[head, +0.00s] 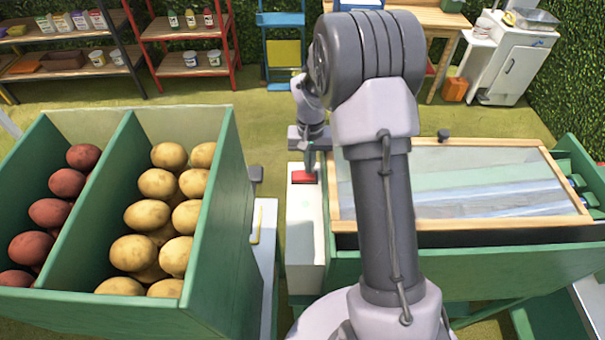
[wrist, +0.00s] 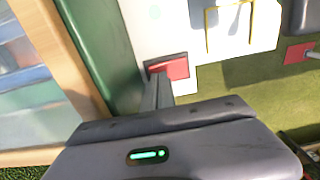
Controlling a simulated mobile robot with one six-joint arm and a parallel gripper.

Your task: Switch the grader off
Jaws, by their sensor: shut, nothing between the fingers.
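The grader (head: 460,250) is a green machine with a wood-framed clear lid, right of centre in the head view. A white box (head: 305,235) stands at its left side with a red switch (head: 303,177) on top. The switch also shows in the wrist view (wrist: 176,68), on a white surface beside the green wall. My gripper (head: 310,168) is shut and empty, pointing down at the switch. In the wrist view its fingertips (wrist: 158,76) overlap the switch's left part. I cannot tell whether they touch it. My arm hides part of the lid.
A green bin (head: 235,200) with red and yellow potatoes stands at the left. A narrow gap separates it from the white box. Shelves (head: 190,40), a blue stand (head: 283,45) and a white cabinet (head: 510,65) stand at the back. Open floor lies before them.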

